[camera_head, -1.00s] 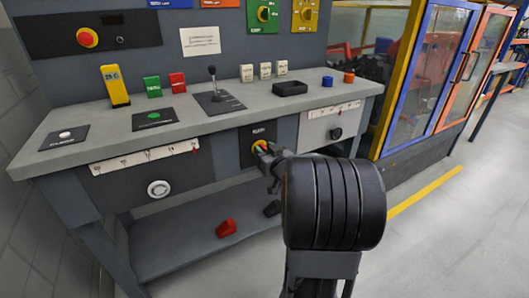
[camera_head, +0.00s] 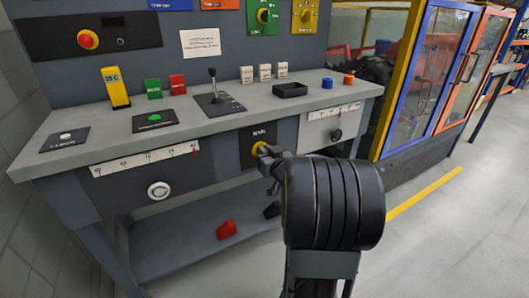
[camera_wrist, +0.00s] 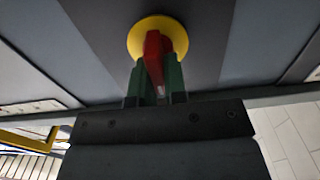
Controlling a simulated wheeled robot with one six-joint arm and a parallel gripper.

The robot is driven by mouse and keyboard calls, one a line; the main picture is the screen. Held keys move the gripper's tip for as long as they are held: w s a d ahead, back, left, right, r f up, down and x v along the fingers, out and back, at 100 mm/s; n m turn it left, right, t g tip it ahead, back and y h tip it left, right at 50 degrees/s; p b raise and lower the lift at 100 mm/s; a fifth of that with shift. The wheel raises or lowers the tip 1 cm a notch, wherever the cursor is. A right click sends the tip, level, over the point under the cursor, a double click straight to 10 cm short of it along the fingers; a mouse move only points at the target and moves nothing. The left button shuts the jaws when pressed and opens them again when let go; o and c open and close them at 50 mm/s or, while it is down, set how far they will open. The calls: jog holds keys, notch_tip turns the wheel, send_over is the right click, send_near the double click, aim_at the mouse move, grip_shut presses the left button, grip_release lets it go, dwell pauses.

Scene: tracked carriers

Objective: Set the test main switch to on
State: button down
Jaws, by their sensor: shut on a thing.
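The main switch is a red rotary handle (camera_wrist: 153,50) on a round yellow plate (camera_wrist: 170,28) in the wrist view. In the head view its yellow plate (camera_head: 256,149) shows on a dark panel under the bench top, below a small label too blurred to read. My gripper (camera_wrist: 155,80) has its green fingers closed on the two sides of the red handle. The handle stands roughly upright in the wrist view. In the head view my gripper (camera_head: 266,153) and wrist hide most of the handle.
The grey bench top (camera_head: 130,112) above carries a lever (camera_head: 214,85), coloured blocks and a black tray (camera_head: 290,90). A white-rimmed round knob (camera_head: 158,190) is on the left panel. A red object (camera_head: 226,229) lies on the shelf below. Open floor is at right.

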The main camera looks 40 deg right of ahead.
jog(key=shift+r, duration=0.1)
jog(key=m+p, duration=0.3)
jog(key=shift+d+r+p, duration=0.1)
jog(key=shift+d+p, duration=0.05)
jog(key=shift+p, duration=0.15)
jog(key=shift+d+f+m+p, duration=0.15)
jog(key=shift+f+m+p, duration=0.1)
jog(key=shift+m+p, duration=1.7)
jog(key=shift+d+f+m+p, duration=0.15)
jog(key=shift+m+p, duration=1.05)
jog(key=shift+m, duration=1.6)
jog(key=shift+d+f+m+p, duration=0.1)
jog(key=shift+f+m+p, duration=0.2)
jog(key=shift+m+p, duration=1.65)
jog(key=shift+f+m+b, duration=0.1)
jog(key=shift+m+b, duration=0.2)
jog(key=shift+m, duration=0.4)
jog(key=shift+s, duration=0.1)
jog(key=c, duration=1.2)
grip_release()
jog(key=shift+o, duration=0.2)
